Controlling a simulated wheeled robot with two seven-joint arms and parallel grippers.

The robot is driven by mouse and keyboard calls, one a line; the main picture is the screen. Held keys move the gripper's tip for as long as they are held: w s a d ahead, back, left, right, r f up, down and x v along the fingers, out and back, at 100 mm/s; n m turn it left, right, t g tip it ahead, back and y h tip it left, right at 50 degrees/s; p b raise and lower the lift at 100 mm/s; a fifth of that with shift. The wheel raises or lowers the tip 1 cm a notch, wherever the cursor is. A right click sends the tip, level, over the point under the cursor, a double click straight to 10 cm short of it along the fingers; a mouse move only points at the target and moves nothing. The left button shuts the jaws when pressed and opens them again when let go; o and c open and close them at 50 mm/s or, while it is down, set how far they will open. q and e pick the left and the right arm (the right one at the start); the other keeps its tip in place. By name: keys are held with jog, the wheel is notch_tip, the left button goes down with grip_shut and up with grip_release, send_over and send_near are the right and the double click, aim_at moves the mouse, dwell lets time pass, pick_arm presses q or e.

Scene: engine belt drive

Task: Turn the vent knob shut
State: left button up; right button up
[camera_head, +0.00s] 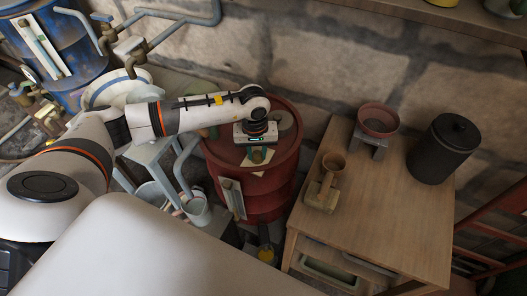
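My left arm reaches in from the left, over a red barrel (283,168). A small green part shows just below the gripper, over a pale patch on the barrel top. I cannot tell whether this is the vent knob, or whether the gripper touches it. My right gripper is not in view.
Right of the barrel, a wooden table (385,215) holds a brass fitting (322,193), a reddish bowl on a stand (378,120) and a black lidded canister (443,150). A blue barrel (60,50) with pipes stands at the left.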

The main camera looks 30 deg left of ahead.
aim_at(257, 155)
pick_arm(q)
jog(key=shift+f+n+b, duration=0.2)
jog(key=shift+n+b, duration=0.5)
jog(key=shift+b, duration=0.15)
jog(key=shift+n+b, duration=0.65)
jog(key=shift+n, duration=0.15)
jog(key=shift+r+n, duration=0.2)
jog(key=shift+n, duration=0.1)
jog(key=o, duration=1)
notch_tip(257, 155, up, 12)
jog(key=shift+s+r+b, duration=0.1)
jog(key=shift+r+b, duration=0.1)
jog(key=shift+b, duration=0.4)
jog(key=shift+d, duration=0.1)
